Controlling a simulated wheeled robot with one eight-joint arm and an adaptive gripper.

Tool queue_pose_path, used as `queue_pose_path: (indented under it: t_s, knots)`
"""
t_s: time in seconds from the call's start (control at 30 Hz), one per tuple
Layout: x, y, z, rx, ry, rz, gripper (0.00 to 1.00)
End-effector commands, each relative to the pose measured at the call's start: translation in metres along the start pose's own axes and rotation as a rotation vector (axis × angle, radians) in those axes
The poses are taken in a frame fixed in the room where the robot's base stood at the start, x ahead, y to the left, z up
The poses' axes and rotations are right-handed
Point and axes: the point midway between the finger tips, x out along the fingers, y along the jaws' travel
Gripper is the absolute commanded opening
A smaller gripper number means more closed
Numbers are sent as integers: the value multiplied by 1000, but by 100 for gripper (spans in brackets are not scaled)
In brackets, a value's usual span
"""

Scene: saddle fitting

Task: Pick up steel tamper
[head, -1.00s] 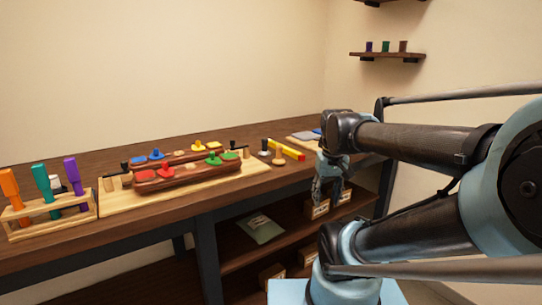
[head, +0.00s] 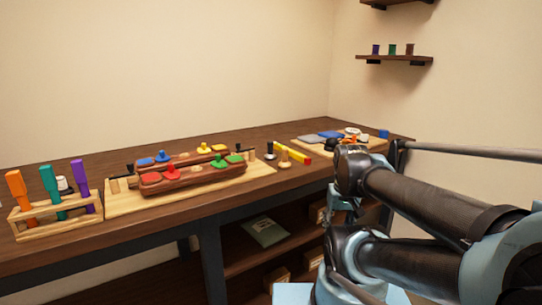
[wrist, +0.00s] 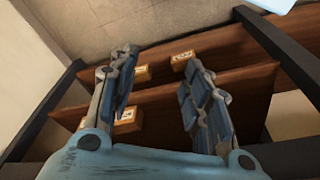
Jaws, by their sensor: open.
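A small dark-handled piece with a greyish base (head: 270,150), which looks like the steel tamper, stands upright on the bench in the head view. A similar piece with a light wooden handle (head: 284,158) stands just right of it. My gripper (wrist: 158,65) is open and empty in the wrist view, its two fingers spread apart over the lower shelves. In the head view the gripper is low in front of the bench edge, right of the tamper and apart from it, mostly hidden by my arm. The tamper does not show in the wrist view.
A yellow and red bar (head: 293,152) lies right beside the tamper. A board with wooden rails and coloured knobs (head: 255,172) lies to the left, and a tool rack (head: 60,228) at far left. Small boxes (wrist: 183,60) sit on the shelves below the bench.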

Motion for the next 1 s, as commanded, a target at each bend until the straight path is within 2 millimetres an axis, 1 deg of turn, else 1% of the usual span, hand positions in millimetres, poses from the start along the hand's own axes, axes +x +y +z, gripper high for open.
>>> queue_pose_path:
  t_s: [0.03,0.07,0.13,0.27,0.4,0.57,0.6,0.77,1.0]
  knots:
    - [-1,0,3,-5,0,0,46]
    - [-4,-1,1,-11,-1,-1,46]
    - [-12,-2,-7,-39,-4,-3,46]
    - [-42,-9,-35,-136,-17,-9,46]
    - [-80,-19,-75,-275,-36,-19,46]
    - [-118,-35,-122,-435,-57,-32,46]
    - [-128,-39,-134,-475,-61,-36,46]
    - [-161,-60,-181,-635,-80,-51,46]
    - [-203,-98,-250,-874,-108,-76,46]
